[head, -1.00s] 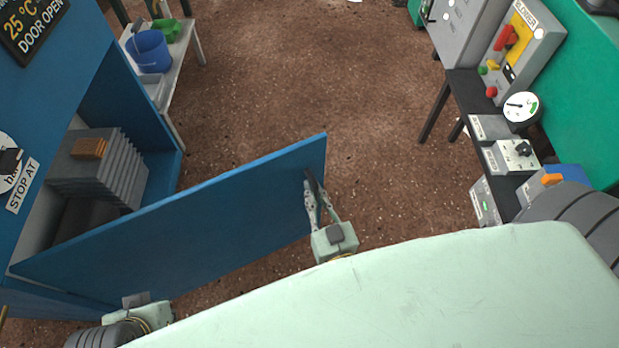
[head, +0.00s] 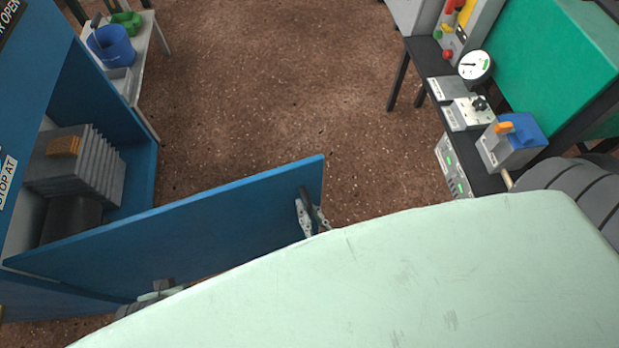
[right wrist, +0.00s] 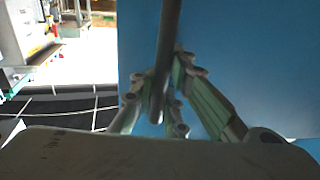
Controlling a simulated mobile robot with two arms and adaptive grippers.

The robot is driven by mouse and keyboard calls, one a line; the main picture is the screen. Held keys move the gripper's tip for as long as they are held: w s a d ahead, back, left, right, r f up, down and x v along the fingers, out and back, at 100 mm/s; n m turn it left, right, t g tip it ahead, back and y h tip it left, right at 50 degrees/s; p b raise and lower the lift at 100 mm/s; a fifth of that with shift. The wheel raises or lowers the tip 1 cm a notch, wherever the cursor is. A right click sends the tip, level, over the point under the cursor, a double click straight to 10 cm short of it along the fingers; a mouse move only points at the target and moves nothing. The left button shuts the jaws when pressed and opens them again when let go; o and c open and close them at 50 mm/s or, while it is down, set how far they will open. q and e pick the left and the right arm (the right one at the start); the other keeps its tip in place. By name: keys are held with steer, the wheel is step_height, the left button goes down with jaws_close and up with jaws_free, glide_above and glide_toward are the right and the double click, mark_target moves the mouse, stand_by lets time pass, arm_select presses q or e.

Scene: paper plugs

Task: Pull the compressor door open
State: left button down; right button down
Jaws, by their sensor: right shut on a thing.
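The blue compressor door (head: 200,225) stands wide open, swung out from the blue compressor cabinet (head: 95,95) on the left. A dark bar handle (head: 307,200) is on the door near its free edge. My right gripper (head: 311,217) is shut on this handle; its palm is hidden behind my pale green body. In the right wrist view the handle (right wrist: 170,45) runs down between the fingers (right wrist: 158,92), with the blue door behind. My left gripper (head: 160,289) is low at the door's near side, its fingers mostly hidden.
Grey finned parts (head: 80,170) sit inside the cabinet. A side table with a blue bucket (head: 110,45) stands at the back left. A dark bench (head: 425,60) with a gauge (head: 475,65) and control boxes stands on the right. The brown floor between is clear.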

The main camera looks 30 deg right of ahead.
steer(key=c, duration=1.8)
jaws_free()
steer(key=shift+o, duration=0.2)
steer(key=s, duration=1.2)
steer(key=shift+s, duration=0.1)
